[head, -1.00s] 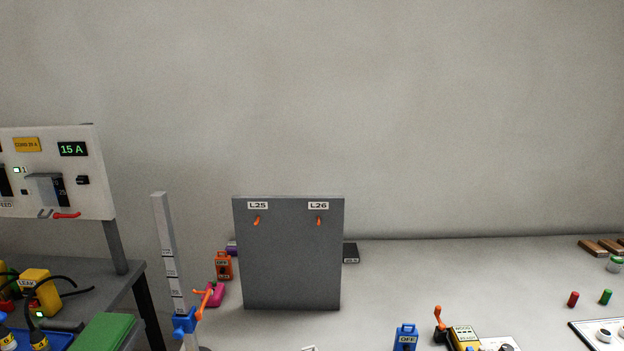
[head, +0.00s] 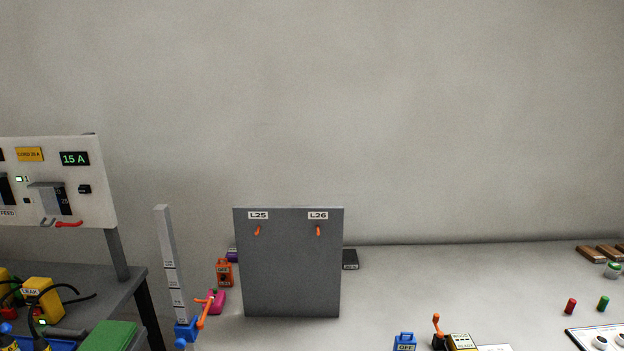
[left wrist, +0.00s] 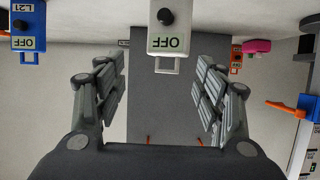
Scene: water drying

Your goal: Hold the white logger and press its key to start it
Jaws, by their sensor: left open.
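The white logger (left wrist: 181,20) shows upside down at the top middle of the left wrist view. It has a black round key (left wrist: 165,17), a label or display reading OFF (left wrist: 169,43) and a loop at its end. My left gripper (left wrist: 161,75) is open, one finger on each side of the logger's line, with visible gaps to it. I cannot tell whether the logger is within fingertip depth. The logger and my left gripper are not visible in the head view. My right gripper is in neither view.
A grey upright panel (head: 288,270) with hooks L25 and L26 stands on the bench. Blue (head: 404,341) and orange (head: 224,272) loggers stand apart from it. A post with a blue clamp (head: 186,329) is left. Bench right of the panel (head: 385,300) is mostly clear.

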